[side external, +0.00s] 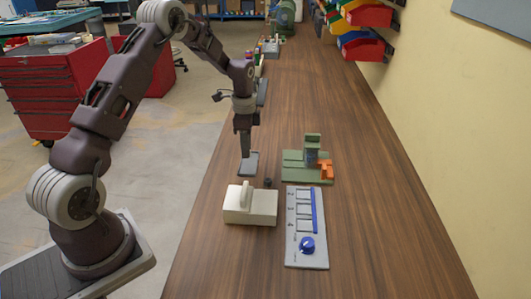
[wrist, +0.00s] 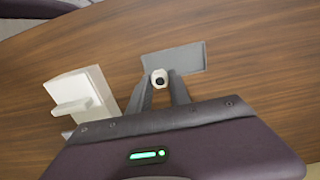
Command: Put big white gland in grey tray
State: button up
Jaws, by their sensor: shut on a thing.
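My gripper (wrist: 161,88) is shut on the big white gland (wrist: 159,76), a small white ring-shaped piece with a dark hole, held between the fingertips. The grey tray (wrist: 188,56) is a shallow rectangle on the table, just beyond the fingertips in the wrist view. In the side external view my gripper (side external: 244,150) points down over the far left part of the grey tray (side external: 250,166). The gland cannot be made out in that view. The height of the gland above the tray is hard to tell.
A white box with a raised handle (side external: 250,207) stands in front of the tray, with a small dark piece (side external: 267,183) beside it. A grey panel with a blue knob (side external: 307,244) and a green fixture with an orange part (side external: 326,170) are to the right. The table's right side is clear.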

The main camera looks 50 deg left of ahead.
aim_at(248, 169)
jog(key=shift+f, duration=2.6)
jog(key=o, duration=1.5)
jog(key=shift+c, duration=0.2)
jog(key=shift+r, duration=3.45)
